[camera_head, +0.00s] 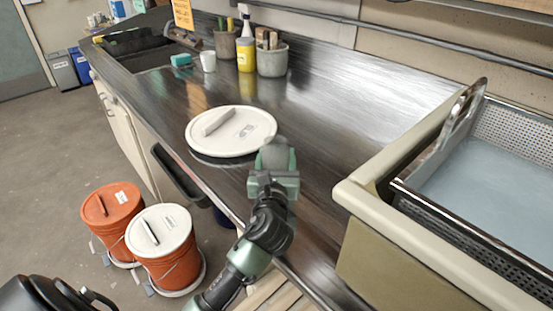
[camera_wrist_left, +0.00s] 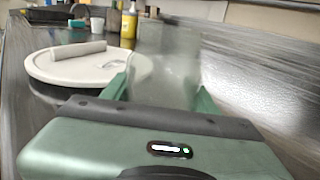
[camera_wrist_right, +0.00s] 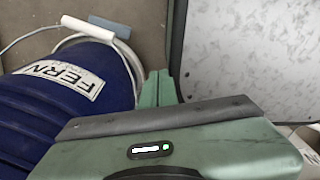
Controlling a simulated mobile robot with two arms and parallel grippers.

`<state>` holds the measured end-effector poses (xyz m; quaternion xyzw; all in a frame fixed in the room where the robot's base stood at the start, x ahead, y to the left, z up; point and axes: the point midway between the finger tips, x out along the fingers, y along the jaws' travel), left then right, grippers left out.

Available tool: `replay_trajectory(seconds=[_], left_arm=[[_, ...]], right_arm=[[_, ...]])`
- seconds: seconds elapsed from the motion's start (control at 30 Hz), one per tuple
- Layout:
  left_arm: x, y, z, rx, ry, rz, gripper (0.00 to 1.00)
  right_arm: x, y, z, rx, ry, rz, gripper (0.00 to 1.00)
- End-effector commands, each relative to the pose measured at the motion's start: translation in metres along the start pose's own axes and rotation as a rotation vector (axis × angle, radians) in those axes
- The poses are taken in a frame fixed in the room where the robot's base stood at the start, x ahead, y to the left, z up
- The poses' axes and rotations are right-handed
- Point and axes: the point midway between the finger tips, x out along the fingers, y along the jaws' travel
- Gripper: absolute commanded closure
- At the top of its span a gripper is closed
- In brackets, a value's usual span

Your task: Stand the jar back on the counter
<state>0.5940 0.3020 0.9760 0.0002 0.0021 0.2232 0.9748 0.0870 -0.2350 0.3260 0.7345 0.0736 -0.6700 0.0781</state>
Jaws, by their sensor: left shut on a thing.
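My left gripper (camera_head: 276,172) is over the steel counter (camera_head: 310,210), just right of the white lid. In the left wrist view its green fingers (camera_wrist_left: 160,90) are shut on the jar (camera_wrist_left: 165,70), a grey, see-through-looking form that rises above them. In the head view the jar is hard to tell apart from the hand. Whether its base touches the counter is not clear. My right gripper (camera_wrist_right: 158,88) shows only in the right wrist view. Its fingers are together and empty, beside a blue bucket (camera_wrist_right: 55,115) labelled FERN.
The white lid with a grey bar (camera_head: 232,131) lies on the counter. Pots, a yellow container (camera_head: 246,55) and a white cup (camera_head: 208,61) stand farther back. A sink-like basin (camera_head: 430,240) with a perforated tray is at right. Orange buckets (camera_head: 165,245) stand on the floor.

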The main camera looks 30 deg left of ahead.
Motion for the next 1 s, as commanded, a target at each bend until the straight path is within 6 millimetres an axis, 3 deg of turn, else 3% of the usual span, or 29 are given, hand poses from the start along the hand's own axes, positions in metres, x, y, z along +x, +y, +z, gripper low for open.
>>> replay_trajectory(seconds=[0.33,0.37,0.4,0.43,0.8,1.0], left_arm=[[0.0,0.0,-0.002,0.0,-0.002,-0.001,1.0],[0.0,0.0,-0.002,-0.001,-0.002,-0.001,0.36],[0.0,0.0,-0.002,-0.001,-0.002,-0.001,0.25],[0.0,0.0,-0.002,-0.001,-0.002,-0.001,0.2],[0.0,0.0,0.002,-0.002,-0.003,-0.001,0.2],[-0.031,-0.001,-0.001,-0.001,0.0,-0.003,0.2]], right_arm=[[0.0,0.0,0.0,0.0,0.0,0.0,1.0],[0.0,0.0,0.0,0.0,0.0,0.0,1.0],[0.0,0.0,0.0,0.0,0.0,0.0,1.0],[0.0,0.0,0.0,0.0,0.0,0.0,1.0],[-0.001,0.0,0.0,0.0,0.0,-0.001,1.0],[0.002,-0.001,0.0,0.0,0.0,-0.001,1.0]])
